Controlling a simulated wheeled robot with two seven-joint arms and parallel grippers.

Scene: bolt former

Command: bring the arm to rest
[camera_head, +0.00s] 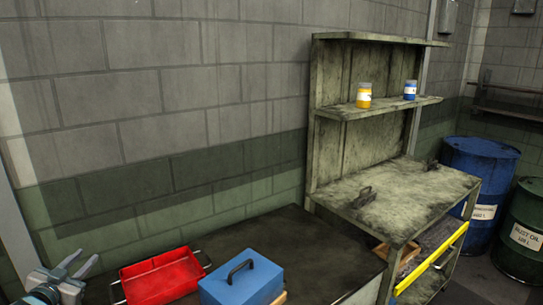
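My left gripper (88,257) shows at the bottom left corner, with its two fingers spread apart and nothing between them. It is open and stands to the left of the red tray (160,279), apart from it in the picture. Most of my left arm is outside the frame. My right gripper is not in view.
A blue toolbox (243,280) with a dark handle is on the dark table (318,245), right of the red tray. A worn workbench (405,190) has two jars, yellow (364,98) and blue (410,91), on its shelf. Blue (480,165) and green (525,225) barrels stand right.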

